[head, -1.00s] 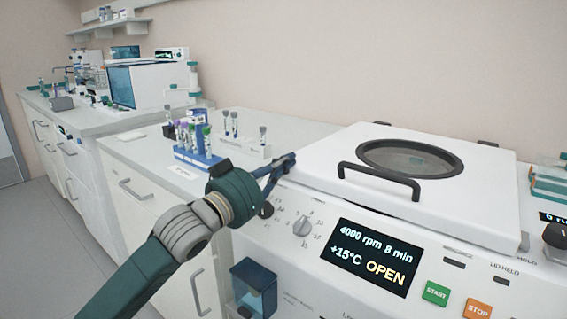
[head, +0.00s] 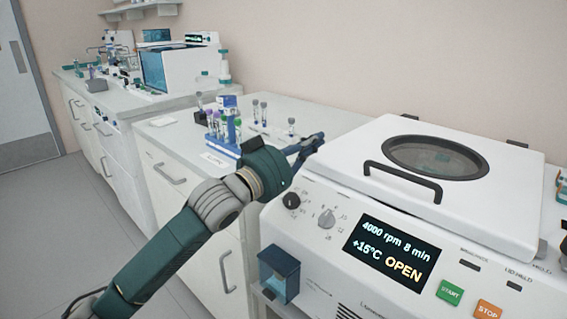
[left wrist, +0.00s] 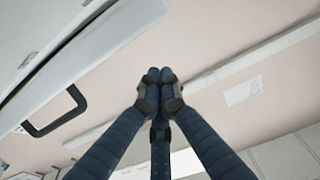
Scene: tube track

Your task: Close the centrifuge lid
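The white centrifuge lid (head: 470,205), with a round dark-rimmed window (head: 436,157) and a black handle (head: 402,180), lies low over the centrifuge body (head: 330,258). I cannot tell whether it is fully seated or latched. The display (head: 393,250) reads OPEN. My left gripper (head: 316,140) is left of the lid, near its left edge, apart from the handle. In the left wrist view, its fingers (left wrist: 160,76) are together with nothing visible between them. The lid (left wrist: 75,45) and handle (left wrist: 58,112) show at the left there. My right gripper is out of view.
A blue tube rack (head: 224,148) with several capped tubes stands on the counter behind my left gripper. A blue box (head: 279,274) is on the centrifuge's front left. START (head: 450,292) and STOP (head: 487,309) buttons are at the front right. Floor at the left is clear.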

